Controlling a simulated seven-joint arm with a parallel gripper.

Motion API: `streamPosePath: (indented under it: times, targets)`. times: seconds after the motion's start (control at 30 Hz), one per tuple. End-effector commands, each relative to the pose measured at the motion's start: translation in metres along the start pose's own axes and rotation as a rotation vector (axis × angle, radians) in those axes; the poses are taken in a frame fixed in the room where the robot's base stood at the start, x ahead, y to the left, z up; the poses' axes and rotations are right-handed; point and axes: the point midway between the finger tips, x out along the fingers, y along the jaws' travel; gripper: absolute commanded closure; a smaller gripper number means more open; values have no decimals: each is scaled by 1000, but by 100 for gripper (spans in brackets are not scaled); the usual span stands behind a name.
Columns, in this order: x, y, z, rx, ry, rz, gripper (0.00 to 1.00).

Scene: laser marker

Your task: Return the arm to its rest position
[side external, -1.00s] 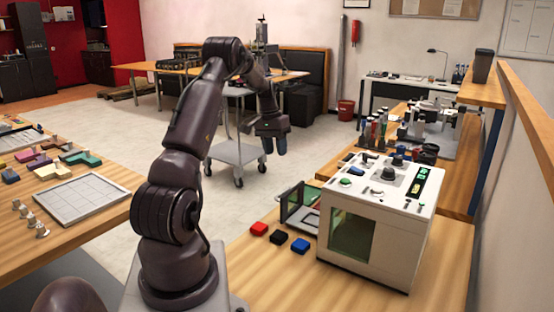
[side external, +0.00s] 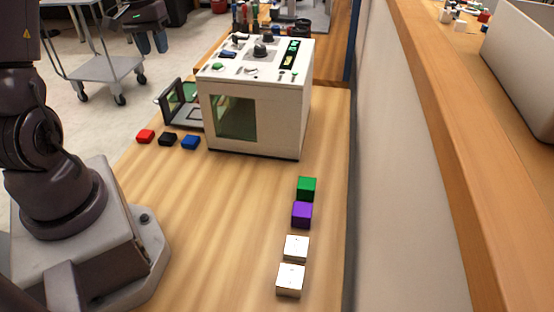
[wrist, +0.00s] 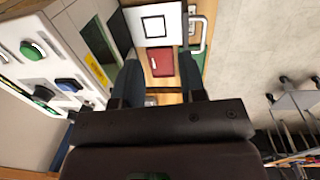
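My gripper (side external: 152,45) hangs in the air at the upper left of the side view, left of the white laser marker (side external: 255,115), with its blue-grey fingers pointing down. In the wrist view my gripper (wrist: 160,80) has its two fingers apart. In the side view most of my arm between base and gripper is cut off.
A red block (side external: 146,136), a black block (side external: 168,139) and a blue block (side external: 190,142) lie by the door. Green (side external: 307,187), purple (side external: 302,214) and two white blocks (side external: 296,247) stand along the right edge. The wooden table (side external: 220,220) between is clear. A cart (side external: 100,68) stands behind.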

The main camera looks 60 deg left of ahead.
Motion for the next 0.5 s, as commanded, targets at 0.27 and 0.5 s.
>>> streamPosePath:
  times: [0.27, 0.5]
  targets:
    - [-52, 109, 106, 258, 131, -40, 62]
    - [-69, 154, 206, 529, 276, -8, 62]
